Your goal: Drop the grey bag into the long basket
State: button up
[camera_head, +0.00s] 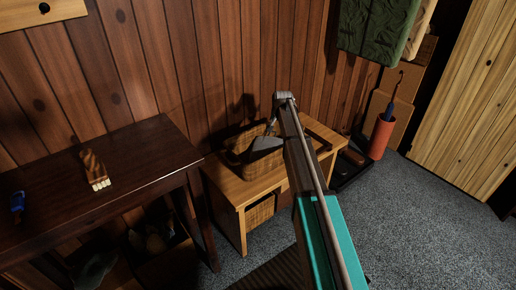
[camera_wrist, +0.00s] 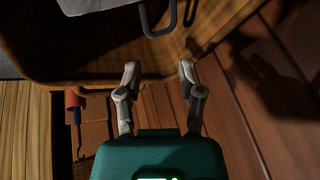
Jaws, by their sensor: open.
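The long basket (camera_head: 236,158) is brown, woven and open-topped. It stands on a small light-wood table against the paneled wall. In the wrist view its inside and rim (camera_wrist: 100,75) fill the upper part. The grey bag (camera_head: 266,143) shows at the basket, tilted, within its outline. In the wrist view part of the grey bag (camera_wrist: 90,6) is at the top left, cut off by the edge, with a grey handle loop beside it over the basket's inside. My gripper (camera_wrist: 158,72) is open and empty by the basket's rim, apart from the bag. Whether the bag rests on the basket's bottom is unclear.
A dark table (camera_head: 100,185) at left holds a brush (camera_head: 94,168) and a small blue object (camera_head: 17,202). A smaller basket (camera_head: 260,212) sits under the light-wood table. An orange-red bin (camera_head: 380,137) stands at the right. Carpet (camera_head: 430,220) is clear at front right.

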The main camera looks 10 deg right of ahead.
notch_tip(320, 180, up, 12)
jog(key=p, duration=1.2)
jog(key=s+d+r+p, duration=0.2)
jog(key=s+d, duration=0.6)
jog(key=d, duration=0.1)
jog(key=s+d+r+p, duration=0.2)
jog(key=s+d, duration=0.7)
jog(key=shift+d, duration=0.35)
jog(key=shift+r, duration=0.1)
dwell(0.6)
jog(key=s+a+r+n+g+p, duration=0.2)
jog(key=s+a+r+n+p, duration=0.1)
jog(key=s+a, duration=1)
jog(key=s+a+r+n+g+p, duration=0.3)
jog(key=s+a+r+p, duration=0.2)
jog(key=s+a, duration=0.8)
jog(key=shift+s+a+r+n+p, duration=0.15)
jog(key=shift+a+r+n+p, duration=0.2)
jog(key=shift+a+p, duration=0.7)
